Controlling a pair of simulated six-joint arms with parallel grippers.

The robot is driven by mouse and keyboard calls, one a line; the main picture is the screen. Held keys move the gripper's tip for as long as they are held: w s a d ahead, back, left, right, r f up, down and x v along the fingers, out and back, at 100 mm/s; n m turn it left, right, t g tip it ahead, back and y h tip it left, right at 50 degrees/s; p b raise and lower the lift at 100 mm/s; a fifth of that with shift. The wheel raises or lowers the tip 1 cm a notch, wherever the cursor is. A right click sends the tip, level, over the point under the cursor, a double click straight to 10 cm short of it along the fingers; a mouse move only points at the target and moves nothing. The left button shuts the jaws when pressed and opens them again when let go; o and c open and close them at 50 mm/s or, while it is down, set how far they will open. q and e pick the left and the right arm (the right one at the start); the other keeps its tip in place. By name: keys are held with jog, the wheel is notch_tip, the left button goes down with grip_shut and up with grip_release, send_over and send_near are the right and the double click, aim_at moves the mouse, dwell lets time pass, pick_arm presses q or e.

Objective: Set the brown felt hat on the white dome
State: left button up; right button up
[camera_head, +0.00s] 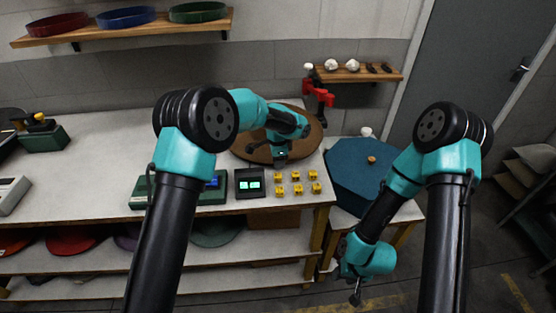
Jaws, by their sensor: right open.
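A wide brown disc (248,146), which looks like the brim of the brown felt hat, lies at the right end of the white workbench. My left arm covers its middle, so I cannot make out a crown. No white dome shows clearly; it may be hidden by the arm or the disc. My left gripper (280,157) points down over the disc's near part; its fingers are too small and dark to tell open from shut, or whether it touches. My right gripper (355,292) hangs low at the right, open and empty, in front of the blue-topped stand.
A blue angular-topped stand (350,185) with a small brown knob adjoins the bench (100,165). Several yellow pieces (297,182) and a green-lit display box (249,184) lie near the front edge. Shelves hang on the wall. The bench's left middle is clear.

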pick_arm(q)
notch_tip(320, 180, up, 17)
jog(key=shift+a+r, duration=0.15)
jog(key=shift+r, duration=0.05)
dwell(0.5)
jog(key=shift+s, duration=0.15)
